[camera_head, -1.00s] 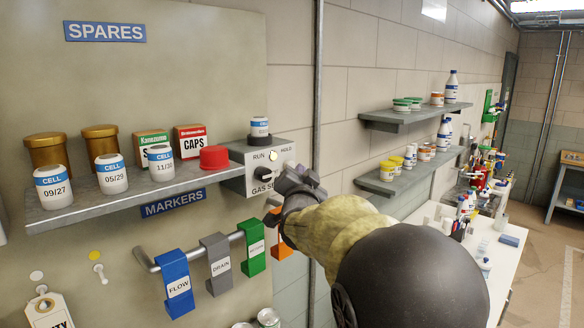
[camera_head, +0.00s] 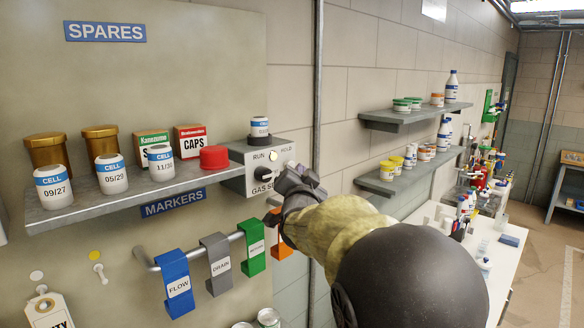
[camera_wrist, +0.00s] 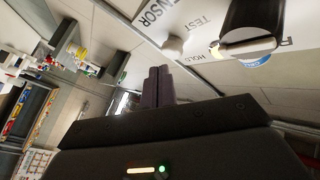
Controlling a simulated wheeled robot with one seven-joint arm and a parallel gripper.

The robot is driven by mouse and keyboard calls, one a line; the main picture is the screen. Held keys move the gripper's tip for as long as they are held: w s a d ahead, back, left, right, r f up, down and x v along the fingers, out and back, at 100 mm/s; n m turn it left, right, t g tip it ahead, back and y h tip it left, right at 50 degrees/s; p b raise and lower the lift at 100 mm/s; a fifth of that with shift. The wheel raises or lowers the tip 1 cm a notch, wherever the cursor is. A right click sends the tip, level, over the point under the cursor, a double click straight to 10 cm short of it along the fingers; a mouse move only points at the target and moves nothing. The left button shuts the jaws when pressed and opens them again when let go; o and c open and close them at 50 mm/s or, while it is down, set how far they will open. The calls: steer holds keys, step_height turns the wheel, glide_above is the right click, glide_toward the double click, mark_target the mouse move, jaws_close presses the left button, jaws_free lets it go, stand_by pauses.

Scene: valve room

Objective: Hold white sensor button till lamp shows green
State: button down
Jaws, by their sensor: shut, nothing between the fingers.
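The grey gas sensor box (camera_head: 262,178) is mounted at the right end of the shelf. Its lamp (camera_head: 273,156) glows pale yellow, not green. A black knob (camera_head: 265,174) sits below the lamp, under the RUN and HOLD labels. The white button (camera_wrist: 172,47) shows in the wrist view near the TEST label; in the head view my gripper hides it. My gripper (camera_head: 287,177) is at the right side of the box face. Its shut, empty fingers (camera_wrist: 159,72) point at the button, with the tips very close to it. I cannot tell if they touch.
A labelled cell (camera_head: 260,127) stands on top of the box. The shelf (camera_head: 130,196) to the left holds more cells, jars, boxes and a red cap (camera_head: 214,157). Coloured tags hang from a rail (camera_head: 205,249) below. A vertical pipe (camera_head: 318,90) runs to the right.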

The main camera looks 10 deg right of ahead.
steer(key=shift+w, duration=0.1)
steer(key=shift+w+a, duration=0.2)
steer(key=shift+w, duration=0.05)
steer(key=shift+w+a, duration=0.3)
steer(key=shift+w, duration=0.05)
stand_by(1.0)
steer(key=shift+s, duration=0.1)
stand_by(1.3)
steer(key=shift+s+d+b, duration=0.5)
steer(key=shift+s+b, duration=0.15)
steer(key=shift+b, duration=0.05)
steer(key=s+d+b, duration=0.1)
steer(key=s, duration=0.1)
steer(key=s+d+b, duration=0.2)
stand_by(0.5)
